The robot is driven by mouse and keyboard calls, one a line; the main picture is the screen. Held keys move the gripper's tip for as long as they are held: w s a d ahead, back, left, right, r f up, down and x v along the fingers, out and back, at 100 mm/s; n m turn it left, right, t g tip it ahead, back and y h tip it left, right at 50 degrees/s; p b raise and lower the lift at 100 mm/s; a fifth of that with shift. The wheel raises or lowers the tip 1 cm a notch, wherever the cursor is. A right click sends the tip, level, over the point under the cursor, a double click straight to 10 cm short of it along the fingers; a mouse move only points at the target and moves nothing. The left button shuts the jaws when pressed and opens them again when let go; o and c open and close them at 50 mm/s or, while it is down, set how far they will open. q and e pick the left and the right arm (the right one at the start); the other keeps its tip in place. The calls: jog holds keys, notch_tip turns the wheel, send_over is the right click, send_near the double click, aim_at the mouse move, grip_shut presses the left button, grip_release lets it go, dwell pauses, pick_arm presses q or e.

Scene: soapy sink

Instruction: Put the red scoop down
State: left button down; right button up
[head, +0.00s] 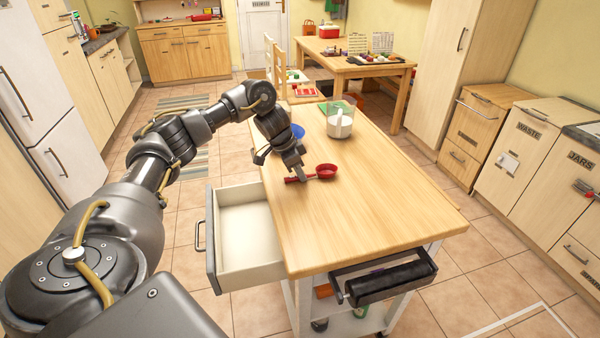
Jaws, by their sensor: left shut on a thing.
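The red scoop (327,171) is at the left part of the wooden island top (375,215), its bowl to the right and its handle pointing left. My left gripper (296,178) comes down from above and is shut on the handle. The scoop is at or just above the wood; I cannot tell whether it touches. My right gripper is not in view.
A clear container (340,120) with white contents stands behind the scoop, and a blue bowl (297,131) is partly hidden by my left arm. An open, empty drawer (247,225) sticks out on the left. The island's front and right are clear.

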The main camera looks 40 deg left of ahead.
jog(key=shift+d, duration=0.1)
pick_arm(q)
jog(key=c, duration=1.4)
grip_release()
jog(key=shift+f, duration=0.15)
